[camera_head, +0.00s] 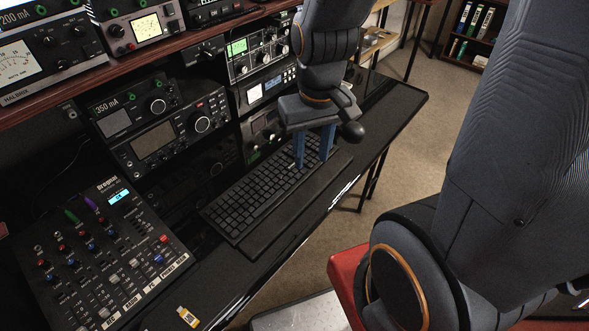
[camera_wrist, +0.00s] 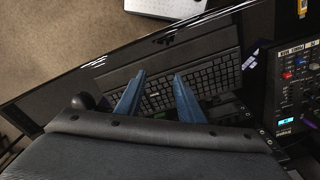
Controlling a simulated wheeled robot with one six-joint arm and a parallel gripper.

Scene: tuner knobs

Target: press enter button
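A black keyboard (camera_head: 255,192) lies on the dark desk, with a palm rest along its front edge. The keyboard also shows in the wrist view (camera_wrist: 213,78). My gripper (camera_head: 312,164) hangs above the keyboard's right end, with two blue fingers pointing down. In the wrist view my gripper (camera_wrist: 159,77) has its fingertips apart, with nothing held between them. A small light mark shows on a key between the fingers there. I cannot read the key labels, so I cannot tell which key is the enter button. Whether the fingertips touch the keys is unclear.
A mixer (camera_head: 100,262) with coloured knobs stands left of the keyboard. Radio units (camera_head: 175,130) are stacked behind it, under a wooden shelf (camera_head: 120,72). A yellow USB stick (camera_head: 188,317) lies near the desk's front edge. The desk right of the keyboard looks clear.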

